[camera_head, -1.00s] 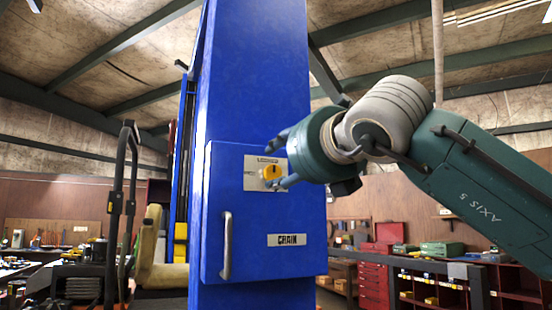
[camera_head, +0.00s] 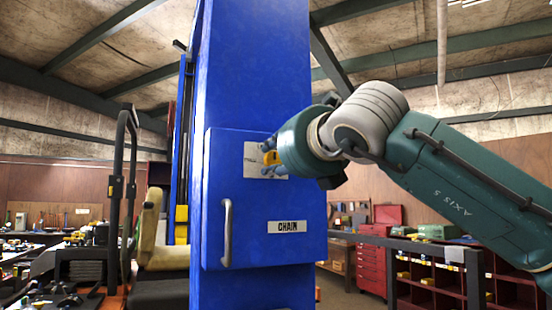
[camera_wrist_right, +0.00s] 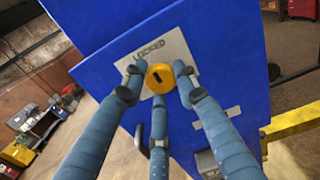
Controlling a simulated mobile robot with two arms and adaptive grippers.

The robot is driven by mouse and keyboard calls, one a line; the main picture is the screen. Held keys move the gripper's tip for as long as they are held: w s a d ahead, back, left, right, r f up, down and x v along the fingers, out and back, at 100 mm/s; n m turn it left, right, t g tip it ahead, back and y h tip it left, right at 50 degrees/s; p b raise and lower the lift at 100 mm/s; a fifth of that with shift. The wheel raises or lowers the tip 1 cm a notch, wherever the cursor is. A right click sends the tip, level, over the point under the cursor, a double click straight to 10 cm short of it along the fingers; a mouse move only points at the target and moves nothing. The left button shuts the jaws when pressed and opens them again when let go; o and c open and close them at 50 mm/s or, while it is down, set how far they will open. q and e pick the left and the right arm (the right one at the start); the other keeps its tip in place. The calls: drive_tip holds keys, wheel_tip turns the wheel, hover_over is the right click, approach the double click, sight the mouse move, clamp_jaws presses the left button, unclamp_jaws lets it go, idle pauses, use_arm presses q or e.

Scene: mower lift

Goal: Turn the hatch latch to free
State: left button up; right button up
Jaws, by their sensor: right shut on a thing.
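The hatch latch is a round yellow knob with a black mark, on a pale plate on the blue hatch (camera_head: 245,215). In the right wrist view the latch (camera_wrist_right: 160,78) sits between my blue fingers, and the plate (camera_wrist_right: 147,50) reads "LOCKED" near its top. My right gripper (camera_head: 272,160) comes from the right and is shut on the latch; it also shows in the right wrist view (camera_wrist_right: 159,85). The fingers and wrist hide part of the latch and plate in the head view. My left gripper is not in view.
A vertical grey handle (camera_head: 227,232) stands out on the hatch's left, and a "CHAIN" label (camera_head: 286,226) is at its lower right. A seat (camera_head: 160,245) is at the left. A red tool cabinet (camera_head: 371,265) and dark shelves stand behind at the right.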

drive_tip(key=shift+d+r, duration=0.1)
drive_tip(key=shift+r, duration=0.15)
drive_tip(key=shift+s+n+b, duration=0.1)
drive_tip(key=shift+n+b, duration=0.35)
drive_tip(key=shift+n, duration=0.65)
drive_tip(key=n, duration=0.2)
drive_tip(key=shift+n+b, duration=0.3)
drive_tip(key=n, duration=0.5)
drive_tip(key=shift+r, duration=0.15)
drive_tip(key=n, duration=0.5)
drive_tip(key=shift+n+p, duration=0.3)
drive_tip(key=shift+a+f+n, duration=0.2)
drive_tip(key=shift+f+n, duration=0.05)
drive_tip(key=shift+n, duration=0.95)
drive_tip(key=shift+f, duration=0.2)
